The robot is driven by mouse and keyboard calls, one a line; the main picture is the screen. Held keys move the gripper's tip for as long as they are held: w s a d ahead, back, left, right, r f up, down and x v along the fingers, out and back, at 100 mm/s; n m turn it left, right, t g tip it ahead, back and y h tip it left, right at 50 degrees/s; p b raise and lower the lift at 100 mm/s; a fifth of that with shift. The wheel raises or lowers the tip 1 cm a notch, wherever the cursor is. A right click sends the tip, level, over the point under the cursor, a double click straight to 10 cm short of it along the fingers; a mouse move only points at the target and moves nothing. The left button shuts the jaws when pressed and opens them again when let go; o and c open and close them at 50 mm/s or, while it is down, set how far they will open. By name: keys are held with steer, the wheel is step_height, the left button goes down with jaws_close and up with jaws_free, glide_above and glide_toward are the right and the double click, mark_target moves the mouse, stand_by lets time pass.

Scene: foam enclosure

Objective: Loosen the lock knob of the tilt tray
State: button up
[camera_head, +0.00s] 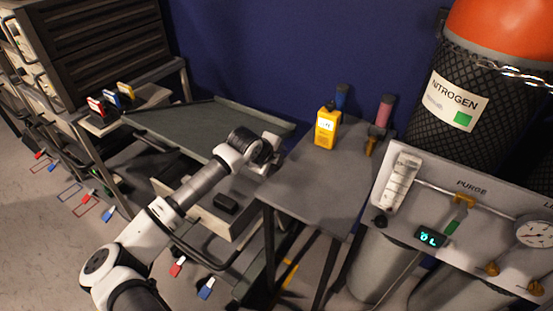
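The tilt tray appears to be the wide grey-green tray (165,122) with a raised rim, left of centre. My white and grey arm reaches up from the bottom left, and its wrist hangs over the tray's right part. My gripper (268,165) is at the end of that wrist, near the tray's right front edge. It is small and partly covered by the wrist, so its fingers cannot be made out. I cannot make out the lock knob; the arm may hide it.
A grey side table (320,180) stands right of my gripper, with a yellow handheld device (327,127) on it. A purge panel (470,190) and a nitrogen cylinder (460,95) stand at the right. A pale open box (205,215) with a black block (226,203) lies below my arm.

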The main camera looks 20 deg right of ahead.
steer(key=shift+o, duration=0.3)
steer(key=b+v, duration=0.2)
steer(key=v, duration=1.2)
steer(key=shift+b, duration=0.3)
